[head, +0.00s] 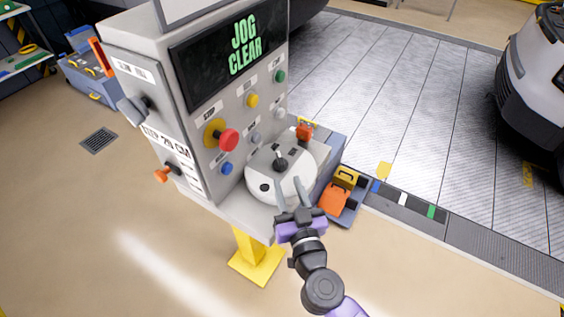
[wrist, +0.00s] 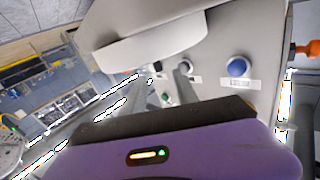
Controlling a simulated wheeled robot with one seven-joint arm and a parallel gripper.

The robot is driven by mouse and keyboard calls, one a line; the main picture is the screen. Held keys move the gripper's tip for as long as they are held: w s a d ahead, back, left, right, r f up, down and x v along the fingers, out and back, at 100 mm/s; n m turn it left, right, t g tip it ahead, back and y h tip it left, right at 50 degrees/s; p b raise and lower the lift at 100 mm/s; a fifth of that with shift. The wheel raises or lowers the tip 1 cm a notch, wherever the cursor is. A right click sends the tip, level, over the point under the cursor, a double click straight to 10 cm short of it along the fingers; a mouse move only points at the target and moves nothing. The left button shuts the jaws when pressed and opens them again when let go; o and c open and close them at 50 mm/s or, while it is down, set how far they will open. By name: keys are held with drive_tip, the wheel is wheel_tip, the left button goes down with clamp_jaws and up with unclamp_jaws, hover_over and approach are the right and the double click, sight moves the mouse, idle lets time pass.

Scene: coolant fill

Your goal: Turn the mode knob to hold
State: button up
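The grey control box carries several knobs and buttons; their small labels are too blurred to tell for certain which is the mode knob. A small grey knob (head: 255,138) is on the front face. The screen (head: 240,48) reads "JOG CLEAR". My gripper (head: 295,184) is open and empty, in front of the white rounded joystick housing (head: 262,176). In the wrist view, its fingers (wrist: 163,83) are apart, below the panel's blue button (wrist: 238,67).
The front face also bears a red mushroom button (head: 228,140), a blue button (head: 226,168), a yellow button (head: 252,100) and a green button (head: 280,76). An open bin with orange and yellow items (head: 343,200) is right of the box.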

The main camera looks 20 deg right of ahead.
sight(283, 167)
drive_tip(key=shift+d+n, duration=0.1)
drive_tip(key=shift+n, duration=0.3)
drive_tip(key=shift+w, duration=0.35)
drive_tip(key=shift+w+d, duration=0.2)
drive_tip(key=shift+w, duration=0.95)
drive_tip(key=shift+w+d, duration=0.2)
drive_tip(key=shift+w, duration=0.95)
drive_tip(key=shift+w+d, duration=0.2)
drive_tip(key=shift+w, duration=0.95)
clamp_jaws()
